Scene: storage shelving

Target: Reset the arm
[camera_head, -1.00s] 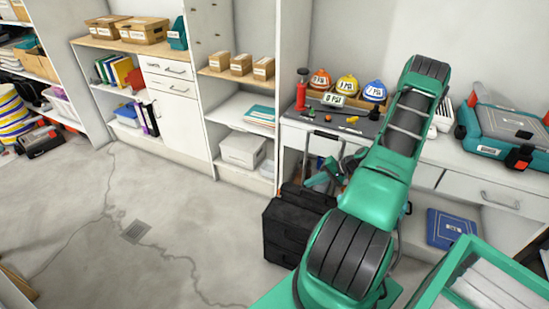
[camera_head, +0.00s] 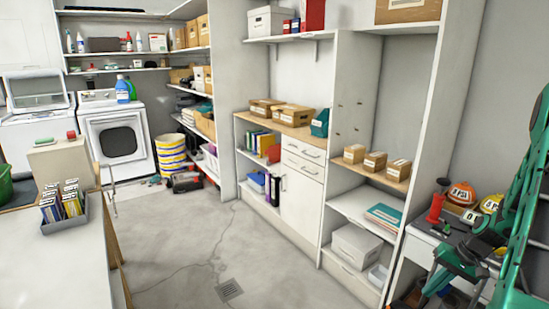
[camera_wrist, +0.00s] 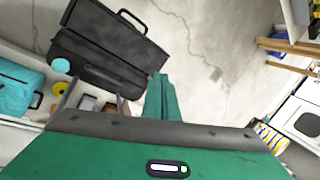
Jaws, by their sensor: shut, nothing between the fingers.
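My green arm (camera_head: 525,200) rises along the right edge of the head view, partly cut off by the frame. My gripper (camera_wrist: 161,98) shows in the wrist view as green fingers close together, with nothing between them. It hangs over the floor beside a black toolbox (camera_wrist: 110,42). In the head view, the green and black wrist end of my arm (camera_head: 458,262) is low at the right, in front of the white workbench. The fingertips are hard to make out there.
Shelving with cardboard boxes (camera_head: 292,116) lines the back. The grey floor (camera_head: 185,235) between is clear.

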